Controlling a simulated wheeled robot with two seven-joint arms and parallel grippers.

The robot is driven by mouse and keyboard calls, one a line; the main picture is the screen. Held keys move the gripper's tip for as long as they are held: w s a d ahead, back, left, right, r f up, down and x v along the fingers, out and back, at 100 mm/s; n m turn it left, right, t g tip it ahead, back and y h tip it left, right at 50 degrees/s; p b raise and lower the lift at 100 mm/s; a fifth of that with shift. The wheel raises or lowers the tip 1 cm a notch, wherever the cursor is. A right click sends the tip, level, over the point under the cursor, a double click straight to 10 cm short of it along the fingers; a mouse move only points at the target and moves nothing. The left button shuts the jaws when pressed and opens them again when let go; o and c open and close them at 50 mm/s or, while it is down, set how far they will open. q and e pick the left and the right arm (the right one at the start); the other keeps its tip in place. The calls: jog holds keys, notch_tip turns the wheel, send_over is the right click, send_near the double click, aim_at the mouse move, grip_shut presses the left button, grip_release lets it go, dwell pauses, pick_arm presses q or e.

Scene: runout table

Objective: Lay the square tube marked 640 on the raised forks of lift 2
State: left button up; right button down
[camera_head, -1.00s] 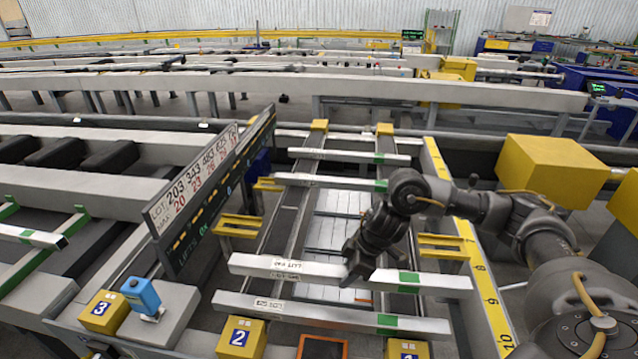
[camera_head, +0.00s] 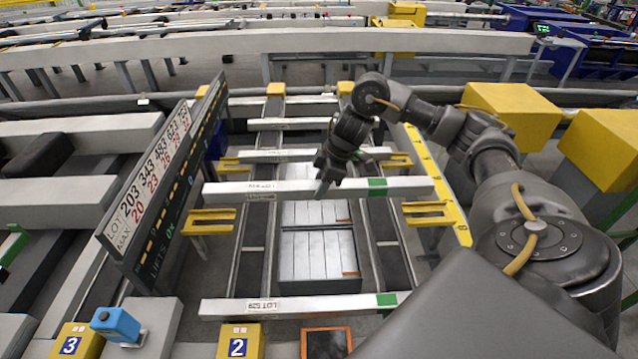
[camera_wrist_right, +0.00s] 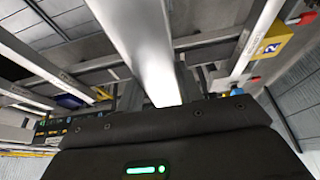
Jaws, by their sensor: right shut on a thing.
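My right gripper (camera_head: 328,178) is shut on a long pale square tube (camera_head: 400,187), which lies crosswise above the two dark rails. The tube has a green band near its right end and a label at left, too small to read surely. In the right wrist view the tube (camera_wrist_right: 140,45) runs out from between the fingers. A near pair of yellow forks, left (camera_head: 210,218) and right (camera_head: 425,210), stands in front of the tube. Farther yellow forks (camera_head: 398,160) stand behind it. I cannot tell which pair is lift 2. My left gripper is not in view.
Another labelled tube (camera_head: 340,303) lies across the rails at the front. More tubes (camera_head: 290,124) lie farther back. A slanted sign board (camera_head: 150,195) stands at left, a yellow numbered rail (camera_head: 440,185) at right. Grey plates (camera_head: 318,240) lie between the rails.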

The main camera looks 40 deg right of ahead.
jog(key=shift+r+p, duration=0.15)
jog(key=shift+p, duration=0.3)
jog(key=shift+f+b, duration=0.6)
jog(key=shift+f, duration=0.3)
notch_tip(320, 180, down, 8)
jog(key=b, duration=0.3)
jog(key=c, duration=0.9)
grip_release()
jog(key=shift+o, duration=0.3)
jog(key=shift+f, duration=0.1)
